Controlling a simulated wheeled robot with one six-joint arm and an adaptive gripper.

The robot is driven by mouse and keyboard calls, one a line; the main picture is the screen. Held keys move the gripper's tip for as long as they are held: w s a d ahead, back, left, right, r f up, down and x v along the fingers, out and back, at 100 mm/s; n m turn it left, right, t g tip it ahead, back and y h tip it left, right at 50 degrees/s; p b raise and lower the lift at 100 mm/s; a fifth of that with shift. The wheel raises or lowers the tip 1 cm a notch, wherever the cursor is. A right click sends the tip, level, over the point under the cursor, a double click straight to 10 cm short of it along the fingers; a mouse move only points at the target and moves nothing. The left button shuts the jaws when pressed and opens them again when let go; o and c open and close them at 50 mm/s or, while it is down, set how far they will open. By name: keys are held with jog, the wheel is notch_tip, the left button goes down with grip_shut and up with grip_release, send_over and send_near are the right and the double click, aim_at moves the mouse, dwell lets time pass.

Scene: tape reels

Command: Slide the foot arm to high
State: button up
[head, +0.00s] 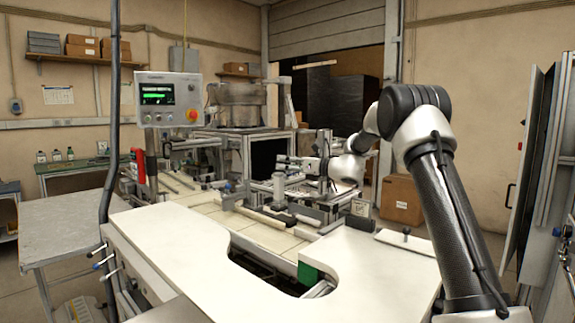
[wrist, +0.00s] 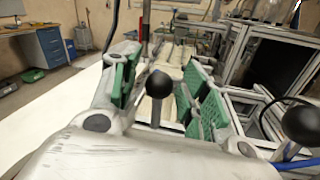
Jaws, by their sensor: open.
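My gripper (head: 284,160) reaches left over the machine in the head view. In the wrist view its two green-padded fingers (wrist: 160,78) stand apart, open. A black ball knob on a short grey stem (wrist: 159,84) shows between the fingers, with a gap on both sides. A second black ball knob (wrist: 301,122) is at the right edge of the wrist view, outside the fingers. Which knob belongs to the foot arm, I cannot tell. The foot arm's slide and any high mark cannot be made out.
A white worktop (head: 375,270) with a curved cut-out lies in front. A control panel (head: 168,98) stands at the left. A framed enclosure with a dark front (head: 268,156) is behind my gripper and at the right in the wrist view (wrist: 272,72). A cardboard box (head: 401,199) sits behind my arm.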

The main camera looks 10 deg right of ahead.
grip_shut()
jog(key=shift+r, duration=1.9)
grip_release()
jog(key=v, duration=1.2)
